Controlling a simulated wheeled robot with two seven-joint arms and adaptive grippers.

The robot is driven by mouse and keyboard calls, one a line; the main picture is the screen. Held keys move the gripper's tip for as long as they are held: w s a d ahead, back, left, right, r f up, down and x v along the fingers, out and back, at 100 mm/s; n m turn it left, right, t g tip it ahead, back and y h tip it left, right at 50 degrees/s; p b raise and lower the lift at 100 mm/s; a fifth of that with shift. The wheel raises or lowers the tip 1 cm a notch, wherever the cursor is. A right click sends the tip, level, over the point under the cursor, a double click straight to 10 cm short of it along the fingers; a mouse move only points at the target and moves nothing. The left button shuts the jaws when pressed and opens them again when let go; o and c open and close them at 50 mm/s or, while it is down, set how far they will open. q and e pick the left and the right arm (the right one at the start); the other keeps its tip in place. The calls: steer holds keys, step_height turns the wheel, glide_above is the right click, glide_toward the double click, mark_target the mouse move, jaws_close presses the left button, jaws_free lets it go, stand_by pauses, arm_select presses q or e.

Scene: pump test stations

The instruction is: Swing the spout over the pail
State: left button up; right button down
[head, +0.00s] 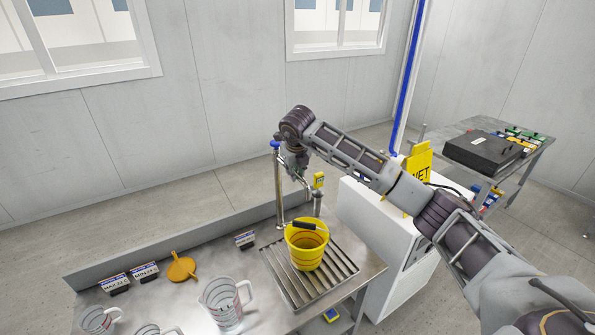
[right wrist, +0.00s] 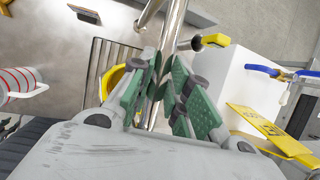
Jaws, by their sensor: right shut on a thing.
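The yellow pail (head: 306,252) stands on the slatted drain grate of the steel bench, its dark handle across its mouth. The metal spout (head: 317,204) reaches from the upright post (head: 279,190) and turns down near the pail's back right rim; I cannot tell whether its end is over the mouth. My right gripper (head: 299,170) is shut on the spout pipe. In the right wrist view, the green-padded fingers (right wrist: 168,88) close around the shiny spout pipe (right wrist: 172,28), and part of the pail (right wrist: 114,80) shows behind them. My left gripper is not in view.
A measuring jug (head: 222,302), an orange funnel (head: 181,269) and small label signs (head: 146,271) sit on the bench left of the drain grate (head: 280,284). A white cabinet (head: 362,225) with a yellow wet sign (head: 417,165) stands to the right, below my right arm.

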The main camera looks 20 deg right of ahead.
steer(key=shift+a, duration=0.1)
steer(key=c, duration=1.3)
jaws_free()
steer(key=shift+a, duration=0.1)
steer(key=shift+c, duration=0.2)
steer(key=v, duration=1.2)
